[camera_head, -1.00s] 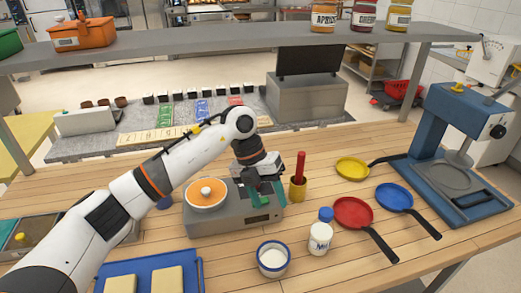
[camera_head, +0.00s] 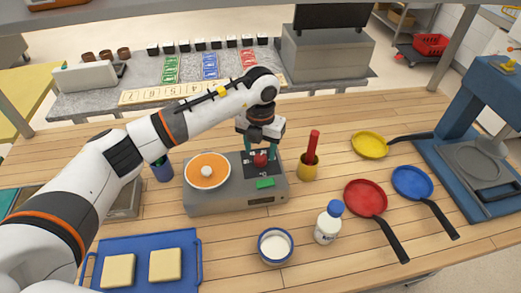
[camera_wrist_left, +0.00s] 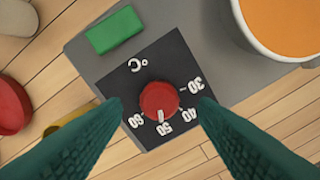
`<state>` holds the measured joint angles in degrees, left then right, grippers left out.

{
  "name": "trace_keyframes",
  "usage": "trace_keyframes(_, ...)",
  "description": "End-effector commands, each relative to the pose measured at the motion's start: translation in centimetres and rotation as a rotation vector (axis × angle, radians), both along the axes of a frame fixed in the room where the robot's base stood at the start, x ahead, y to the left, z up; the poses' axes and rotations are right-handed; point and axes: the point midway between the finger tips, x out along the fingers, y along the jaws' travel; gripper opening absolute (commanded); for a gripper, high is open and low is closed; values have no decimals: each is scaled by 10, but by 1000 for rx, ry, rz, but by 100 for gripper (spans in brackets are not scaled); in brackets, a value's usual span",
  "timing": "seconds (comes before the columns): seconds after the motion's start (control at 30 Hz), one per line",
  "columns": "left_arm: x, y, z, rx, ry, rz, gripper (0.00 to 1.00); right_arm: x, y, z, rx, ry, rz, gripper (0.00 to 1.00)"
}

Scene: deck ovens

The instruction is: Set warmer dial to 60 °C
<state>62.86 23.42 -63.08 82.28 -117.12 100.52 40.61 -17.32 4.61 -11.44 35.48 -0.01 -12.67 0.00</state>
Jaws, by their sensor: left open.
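The grey warmer (camera_head: 225,203) stands on the wooden counter with an orange-topped pot on its left. Its red dial (camera_head: 260,160) sits on a dark plate; the dial also shows in the left wrist view (camera_wrist_left: 159,98). There the white pointer mark points at about 50; the 60 label (camera_wrist_left: 135,121) is one step further round. A green button (camera_head: 265,183) is on the warmer beside the plate. My left gripper (camera_head: 260,150) is open above the dial plate. In the wrist view its teal fingers (camera_wrist_left: 158,103) flank the dial, with visible gaps. My right gripper is not in view.
The orange pot (camera_head: 207,170) is close left of the dial. A mustard cup with a red-handled tool (camera_head: 308,168) stands close right. A white bowl (camera_head: 275,246), a bottle (camera_head: 328,223) and several pans lie in front and right. A blue tray (camera_head: 190,247) is front left.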

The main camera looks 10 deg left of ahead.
Motion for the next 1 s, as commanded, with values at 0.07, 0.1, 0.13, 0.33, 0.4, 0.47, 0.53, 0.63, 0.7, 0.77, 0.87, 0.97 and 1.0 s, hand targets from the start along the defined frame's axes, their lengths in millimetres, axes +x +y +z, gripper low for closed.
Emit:
trace_keyframes(0.07, 0, 0, -10, 0, 4, 2, 54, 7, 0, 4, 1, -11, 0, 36)
trace_keyframes(0.1, 0, 0, -15, -1, 2, 1, 54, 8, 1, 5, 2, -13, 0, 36)
trace_keyframes(0.13, 0, 0, -18, -1, 2, 1, 54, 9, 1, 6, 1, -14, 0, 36)
trace_keyframes(0.33, 0, -1, -26, -1, 0, -1, 54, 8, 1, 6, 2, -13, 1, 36)
trace_keyframes(0.4, 0, -1, -27, -1, 0, -1, 54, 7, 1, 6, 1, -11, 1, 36)
trace_keyframes(0.47, 0, -1, -27, -1, 0, -1, 54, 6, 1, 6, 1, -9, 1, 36)
trace_keyframes(0.53, 0, -1, -27, -1, 0, -1, 54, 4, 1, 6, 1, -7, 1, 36)
trace_keyframes(0.63, 0, -1, -26, -1, 0, -1, 39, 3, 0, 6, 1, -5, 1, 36)
trace_keyframes(0.7, 0, -1, -26, -1, 0, 0, 28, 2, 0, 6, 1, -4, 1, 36)
trace_keyframes(0.77, 0, -1, -26, -1, 0, 0, 18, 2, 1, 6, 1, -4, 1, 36)
trace_keyframes(0.87, 0, -1, -26, -1, 0, -1, 9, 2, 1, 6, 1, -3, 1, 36)
trace_keyframes(0.97, 0, 0, -26, -1, 0, -6, 9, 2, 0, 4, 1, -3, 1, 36)
trace_keyframes(1.0, 0, 0, -27, -1, 0, -10, 9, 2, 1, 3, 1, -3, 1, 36)
